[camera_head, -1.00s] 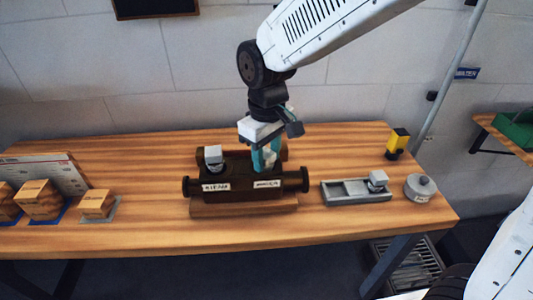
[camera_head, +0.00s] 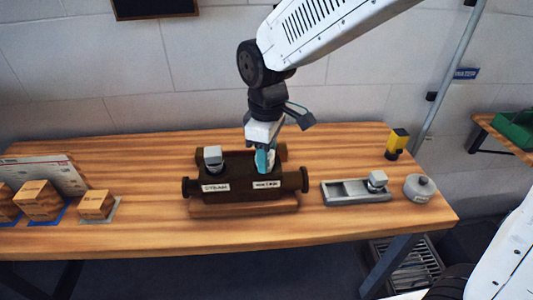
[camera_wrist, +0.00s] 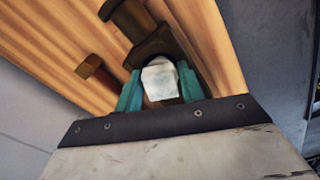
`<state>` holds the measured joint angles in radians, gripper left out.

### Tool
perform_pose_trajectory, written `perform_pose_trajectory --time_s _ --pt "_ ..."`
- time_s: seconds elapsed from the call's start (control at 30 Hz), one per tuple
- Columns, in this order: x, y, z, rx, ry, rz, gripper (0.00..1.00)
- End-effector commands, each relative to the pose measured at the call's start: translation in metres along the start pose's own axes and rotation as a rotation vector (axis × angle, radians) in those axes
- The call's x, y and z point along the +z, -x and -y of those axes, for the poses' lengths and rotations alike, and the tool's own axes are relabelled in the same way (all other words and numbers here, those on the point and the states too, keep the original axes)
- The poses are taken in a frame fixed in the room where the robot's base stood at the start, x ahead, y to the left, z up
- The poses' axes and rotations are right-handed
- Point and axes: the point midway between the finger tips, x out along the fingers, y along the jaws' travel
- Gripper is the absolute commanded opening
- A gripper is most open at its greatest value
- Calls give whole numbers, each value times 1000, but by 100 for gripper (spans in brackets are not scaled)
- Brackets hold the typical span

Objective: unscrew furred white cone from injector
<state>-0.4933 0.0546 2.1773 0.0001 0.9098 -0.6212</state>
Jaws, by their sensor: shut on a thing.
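The injector (camera_head: 243,184) is a dark brown body with side flanges and two white labels, on a wooden block on the bench. My gripper (camera_head: 265,163) points down at its right half, with teal fingers. In the wrist view my gripper (camera_wrist: 160,92) is shut on the furred white cone (camera_wrist: 160,80), a whitish faceted piece between the fingers. The injector's brown body (camera_wrist: 165,40) shows behind it. In the head view the fingers mostly hide the cone. I cannot tell whether its thread is still engaged.
A grey-capped piece (camera_head: 213,157) stands on the injector's left half. A grey tray (camera_head: 345,193) with a grey block, a round grey lidded pot (camera_head: 420,187) and a yellow-black item (camera_head: 397,142) are at right. Wooden boxes (camera_head: 40,198) stand at left. The front bench strip is clear.

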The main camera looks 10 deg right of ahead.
Motion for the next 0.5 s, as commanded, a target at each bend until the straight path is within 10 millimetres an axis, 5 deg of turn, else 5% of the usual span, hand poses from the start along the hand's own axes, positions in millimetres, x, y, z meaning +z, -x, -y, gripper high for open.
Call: perform_pose_trajectory --time_s 0.5 --pt "0 26 0 2 -1 -2 7"
